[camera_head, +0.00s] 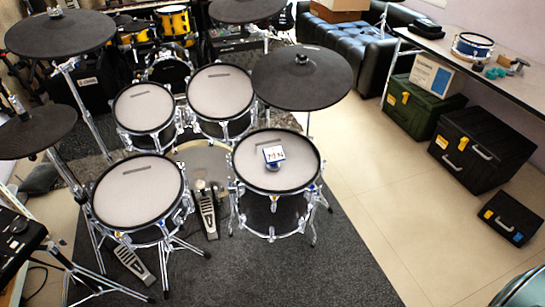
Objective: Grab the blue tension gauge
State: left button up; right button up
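A small square thing with a white marked face and blue edges (273,154) lies on the grey mesh pad of the front right drum (255,178). It may be the blue tension gauge, but it is too small to tell for sure. A small blue part shows around its lower edge. Neither of my grippers is in view, and nothing is seen touching the square thing.
Black cymbal pads (302,78) and other mesh drums (144,107) stand close around on metal stands. A dark mat (335,250) lies beneath. Pale floor (370,180) is free to the right, before black cases (480,150) and a long table (500,85).

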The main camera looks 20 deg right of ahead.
aim_at(274, 154)
jog(key=i+l, duration=0.2)
jog(key=l, duration=0.15)
jog(key=i+l, duration=0.15)
jog(key=l, duration=0.25)
jog(key=i+l, duration=0.2)
jog(key=l, duration=0.15)
jog(key=i+l, duration=0.15)
jog(key=l, duration=0.2)
jog(key=i+l, duration=0.2)
jog(key=l, duration=0.15)
jog(key=u, duration=0.05)
